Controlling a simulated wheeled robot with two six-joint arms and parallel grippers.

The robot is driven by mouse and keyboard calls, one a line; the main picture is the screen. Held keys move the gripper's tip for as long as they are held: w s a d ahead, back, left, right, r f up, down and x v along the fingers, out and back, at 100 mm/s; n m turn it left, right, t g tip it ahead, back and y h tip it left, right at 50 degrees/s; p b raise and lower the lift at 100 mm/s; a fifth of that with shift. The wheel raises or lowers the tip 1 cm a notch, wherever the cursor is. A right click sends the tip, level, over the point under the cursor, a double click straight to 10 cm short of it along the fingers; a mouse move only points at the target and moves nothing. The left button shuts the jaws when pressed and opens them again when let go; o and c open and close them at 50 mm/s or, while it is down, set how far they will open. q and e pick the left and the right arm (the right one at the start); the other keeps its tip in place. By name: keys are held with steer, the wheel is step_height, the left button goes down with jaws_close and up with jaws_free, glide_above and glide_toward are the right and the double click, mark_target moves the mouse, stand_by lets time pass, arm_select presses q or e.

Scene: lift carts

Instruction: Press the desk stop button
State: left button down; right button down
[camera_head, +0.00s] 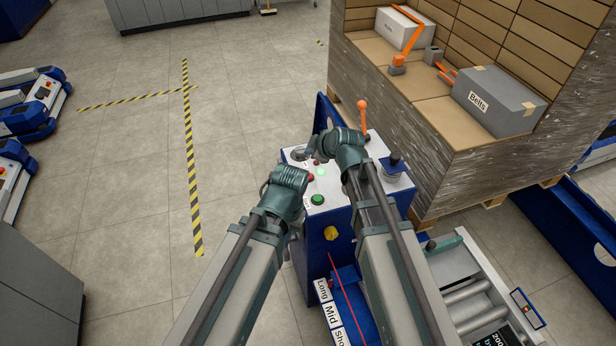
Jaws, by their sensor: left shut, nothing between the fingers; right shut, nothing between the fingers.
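The desk is a blue console with a white top (375,146), in the middle of the view. A small red button (311,177) shows on the top between my two grippers; its label is too small to read. A green button (317,199) sits nearer the front edge and a green light (321,171) glows beside the red one. My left gripper (289,174) is shut and empty, at the left edge of the top, just left of the red button. My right gripper (315,148) is shut and empty over the back of the top. Whether either touches the desk cannot be told.
An orange-knobbed lever (362,108) and a dark joystick (394,159) rise from the desk. A yellow knob (331,233) is on its front. A wrapped pallet load (420,170) with boxes stands behind right, a roller conveyor (480,298) lower right.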

mark_target(310, 178)
step_height(310, 178, down, 8)
steer(key=b, duration=0.7)
steer(key=shift+f+b, duration=0.15)
steer(key=shift+b, duration=0.25)
steer(key=shift+f, duration=0.1)
stand_by(1.3)
steer(key=shift+f+b, duration=0.25)
steer(key=shift+b, duration=0.15)
steer(key=shift+f+b, duration=0.4)
stand_by(0.4)
stand_by(0.3)
steer(key=shift+r+p, duration=0.8)
steer(key=shift+p, duration=0.05)
steer(key=shift+r, duration=0.1)
step_height(310, 178, up, 5)
steer(key=p, duration=0.5)
